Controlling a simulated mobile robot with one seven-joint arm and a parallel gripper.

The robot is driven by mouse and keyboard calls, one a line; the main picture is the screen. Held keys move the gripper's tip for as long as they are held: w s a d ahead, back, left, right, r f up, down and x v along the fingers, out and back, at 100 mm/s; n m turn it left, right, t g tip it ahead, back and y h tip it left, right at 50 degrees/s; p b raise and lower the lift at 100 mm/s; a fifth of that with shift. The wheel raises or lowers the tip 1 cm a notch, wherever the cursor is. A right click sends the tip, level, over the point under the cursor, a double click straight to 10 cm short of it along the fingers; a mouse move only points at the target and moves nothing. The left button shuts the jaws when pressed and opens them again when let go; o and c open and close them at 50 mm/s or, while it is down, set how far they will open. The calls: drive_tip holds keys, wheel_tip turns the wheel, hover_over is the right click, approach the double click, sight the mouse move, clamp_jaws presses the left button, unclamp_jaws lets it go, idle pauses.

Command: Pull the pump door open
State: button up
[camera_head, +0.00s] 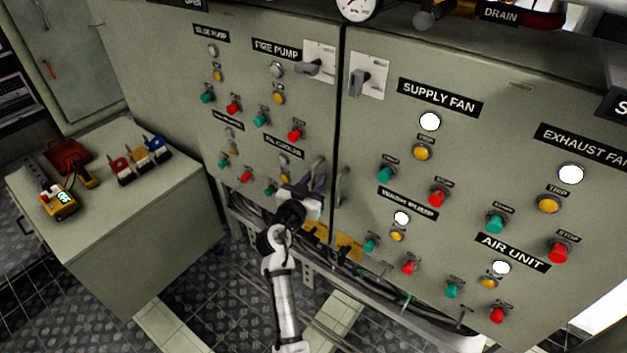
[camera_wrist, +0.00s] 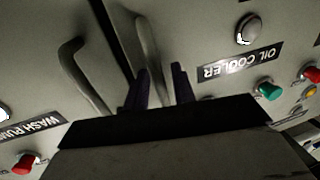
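The left grey cabinet door (camera_head: 240,110) carries the fire pump label and appears shut against the right door (camera_head: 490,75) at a dark vertical seam. The left door's curved handle (camera_head: 319,168) is beside the seam. My gripper (camera_head: 316,186) is at this handle, low on the left door. In the wrist view, the handle (camera_wrist: 148,45) runs down to between my two dark fingers (camera_wrist: 160,88), which stand apart. The handle's lower end is hidden, and I cannot tell whether the fingers touch it. The right door's handle (camera_wrist: 80,75) is outside the fingers.
Rotary switches (camera_head: 312,66) and several coloured buttons stick out of the doors. Cables (camera_head: 385,290) run below the cabinet. A grey bench (camera_head: 165,210) with a red case and a yellow meter stands at left. Patterned floor (camera_head: 215,300) lies open in front.

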clamp_jaws()
drive_tip(key=shift+s+a, duration=0.1)
